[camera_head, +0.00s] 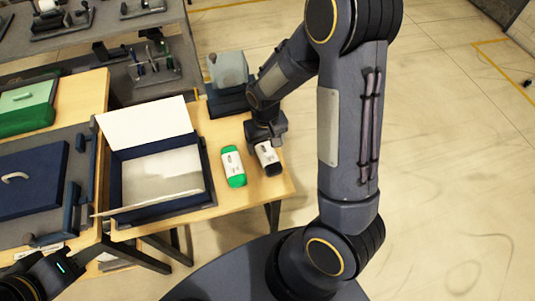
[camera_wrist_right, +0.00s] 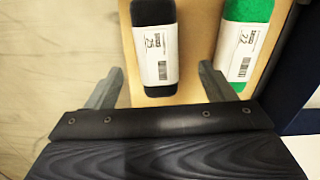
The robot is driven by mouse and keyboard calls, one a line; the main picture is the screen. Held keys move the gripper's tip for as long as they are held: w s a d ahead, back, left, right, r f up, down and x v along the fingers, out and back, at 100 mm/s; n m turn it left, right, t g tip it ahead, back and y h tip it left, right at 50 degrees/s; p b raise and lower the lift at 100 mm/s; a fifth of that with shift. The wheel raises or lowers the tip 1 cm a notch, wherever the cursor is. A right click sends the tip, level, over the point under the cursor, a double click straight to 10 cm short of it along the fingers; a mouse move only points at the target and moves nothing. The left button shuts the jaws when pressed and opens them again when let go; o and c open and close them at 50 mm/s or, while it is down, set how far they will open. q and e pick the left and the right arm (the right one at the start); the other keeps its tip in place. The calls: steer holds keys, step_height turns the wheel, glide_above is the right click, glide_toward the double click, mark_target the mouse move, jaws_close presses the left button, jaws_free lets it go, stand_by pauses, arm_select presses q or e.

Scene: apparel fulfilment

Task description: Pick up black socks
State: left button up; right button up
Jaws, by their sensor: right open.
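The black socks (camera_head: 272,168), a rolled bundle with a white label band, lie near the right end of the wooden table. They also show in the right wrist view (camera_wrist_right: 153,14), with the label facing up. My right gripper (camera_head: 265,142) is over the far end of the socks. In the wrist view the open fingers of this gripper (camera_wrist_right: 161,69) stand on either side of the bundle's near end, with gaps visible. The socks appear ungripped. My left gripper (camera_head: 55,275) is at the lower left edge; its fingers cannot be made out.
Green socks (camera_head: 235,179) with a white label lie just left of the black ones. An open dark box (camera_head: 206,166) with white lining stands further left. A grey device (camera_head: 228,72) stands behind. The table's right edge (camera_head: 290,180) is close to the black socks.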

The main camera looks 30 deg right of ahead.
mark_target(267, 152)
steer(key=shift+f, duration=0.6)
steer(key=f, duration=0.3)
steer(key=shift+s+d+f+p, duration=0.1)
steer(key=shift+d+f+p, duration=0.2)
steer(key=shift+p, duration=0.1)
steer(key=shift+a+f, duration=0.15)
steer(key=shift+f, duration=0.45)
steer(key=c, duration=1.1)
steer(key=shift+o, duration=0.2)
steer(key=shift+r, duration=0.1)
